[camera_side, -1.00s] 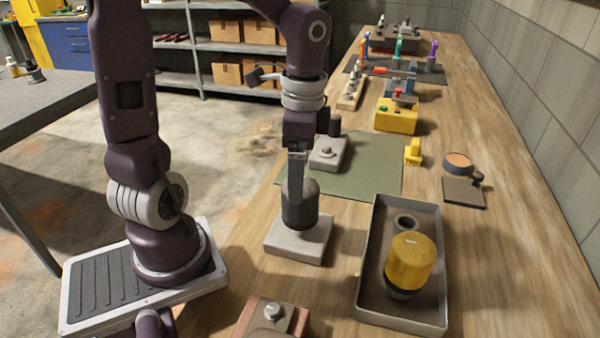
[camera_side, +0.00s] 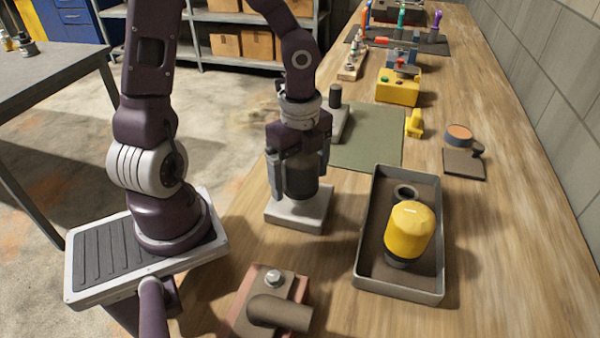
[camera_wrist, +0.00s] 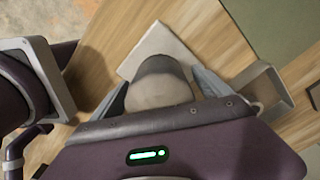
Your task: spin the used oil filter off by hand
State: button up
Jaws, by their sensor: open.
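A dark grey-brown canister, which I take for the used oil filter (camera_side: 302,184), stands upright on a pale square block (camera_side: 296,216) in the side view. My gripper (camera_side: 300,172) points down over it, with one finger on each side of the filter. The jaws are open; I cannot tell whether either finger touches it. In the wrist view the rounded filter top (camera_wrist: 160,86) sits between the two fingers of my gripper (camera_wrist: 163,90). The filter's lower end and its seat are partly hidden.
A grey tray (camera_side: 366,262) to the right holds a yellow canister (camera_side: 409,230) and a dark ring (camera_side: 405,192). A reddish block with a dark pipe (camera_side: 280,313) is in front. A green mat (camera_side: 372,135) lies behind. Bare wood separates block and tray.

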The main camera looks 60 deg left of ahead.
aim_at(300, 156)
jog(key=c, duration=1.8)
jog(key=shift+n, duration=0.7)
jog(key=shift+c, duration=0.2)
jog(key=o, duration=1.2)
jog(key=shift+n, duration=0.6)
jog(key=shift+c, duration=0.2)
jog(key=c, duration=0.9)
jog(key=shift+o, duration=0.2)
jog(key=shift+r, duration=2.35)
